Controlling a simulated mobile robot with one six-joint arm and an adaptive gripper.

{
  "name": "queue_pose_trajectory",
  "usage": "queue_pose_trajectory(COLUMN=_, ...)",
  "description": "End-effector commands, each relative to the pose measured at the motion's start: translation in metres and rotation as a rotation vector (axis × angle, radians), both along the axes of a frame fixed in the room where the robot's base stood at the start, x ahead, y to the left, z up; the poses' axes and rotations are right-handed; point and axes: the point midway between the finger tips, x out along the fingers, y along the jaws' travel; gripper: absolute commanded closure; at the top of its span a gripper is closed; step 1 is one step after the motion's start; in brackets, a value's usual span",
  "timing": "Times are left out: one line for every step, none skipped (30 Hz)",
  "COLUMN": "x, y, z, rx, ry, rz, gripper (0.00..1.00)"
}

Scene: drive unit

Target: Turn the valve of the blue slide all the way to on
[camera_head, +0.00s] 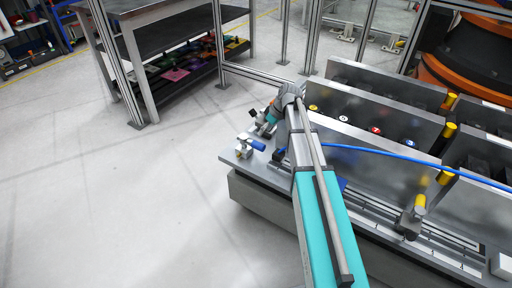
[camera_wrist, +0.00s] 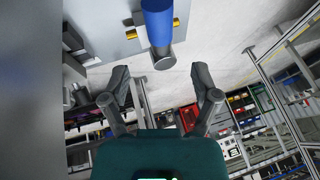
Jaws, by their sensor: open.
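The valve has a blue handle (camera_head: 257,145) with a metal end and sits on the front left corner of the metal bench. In the wrist view the blue handle (camera_wrist: 157,22) with its round grey end shows at the top centre, just beyond the fingertips. My gripper (camera_head: 262,117) is close to the valve, a little above and behind it in the head view. In the wrist view my gripper (camera_wrist: 161,74) has its two fingers spread wide with nothing between them. A small blue patch beside my arm may be part of the slide; my arm hides most of it.
Upright metal plates (camera_head: 378,112) stand in rows on the bench, with yellow-handled valves (camera_head: 449,102) at their right. A blue hose (camera_head: 400,157) crosses the plates. A shelf rack (camera_head: 180,45) stands behind. The floor at left is clear.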

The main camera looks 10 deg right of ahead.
Motion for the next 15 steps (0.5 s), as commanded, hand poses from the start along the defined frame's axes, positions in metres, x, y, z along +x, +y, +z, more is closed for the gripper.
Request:
queue_pose_trajectory(x=0.001, y=0.002, z=-0.008, rx=0.000, ry=0.000, rz=0.001, gripper=0.21)
queue_pose_trajectory(x=0.001, y=0.003, z=-0.011, rx=0.000, ry=0.000, rz=0.001, gripper=0.21)
queue_pose_trajectory(x=0.001, y=0.005, z=-0.014, rx=0.000, ry=0.000, rz=0.000, gripper=0.21)
queue_pose_trajectory(x=0.002, y=0.006, z=-0.016, rx=0.000, ry=0.000, rz=0.000, gripper=0.21)
queue_pose_trajectory(x=0.002, y=0.007, z=-0.018, rx=0.000, ry=0.000, rz=0.000, gripper=0.21)
queue_pose_trajectory(x=0.002, y=0.008, z=-0.021, rx=0.000, ry=0.000, rz=0.000, gripper=0.21)
queue_pose_trajectory(x=0.003, y=0.009, z=-0.023, rx=0.000, ry=0.000, rz=0.000, gripper=0.21)
queue_pose_trajectory(x=0.003, y=0.010, z=-0.026, rx=0.000, ry=0.000, rz=-0.001, gripper=0.21)
queue_pose_trajectory(x=0.003, y=0.012, z=-0.029, rx=0.000, ry=0.000, rz=-0.001, gripper=0.21)
queue_pose_trajectory(x=0.004, y=0.013, z=-0.031, rx=0.000, ry=0.000, rz=-0.001, gripper=0.21)
queue_pose_trajectory(x=0.004, y=0.014, z=-0.033, rx=0.000, ry=0.000, rz=-0.001, gripper=0.21)
queue_pose_trajectory(x=0.004, y=0.016, z=-0.036, rx=0.000, ry=0.000, rz=-0.001, gripper=0.21)
queue_pose_trajectory(x=0.005, y=0.017, z=-0.039, rx=0.000, ry=0.000, rz=-0.001, gripper=0.21)
queue_pose_trajectory(x=0.005, y=0.018, z=-0.041, rx=0.000, ry=0.000, rz=0.000, gripper=0.21)
queue_pose_trajectory(x=0.005, y=0.020, z=-0.044, rx=0.000, ry=0.000, rz=0.000, gripper=0.21)
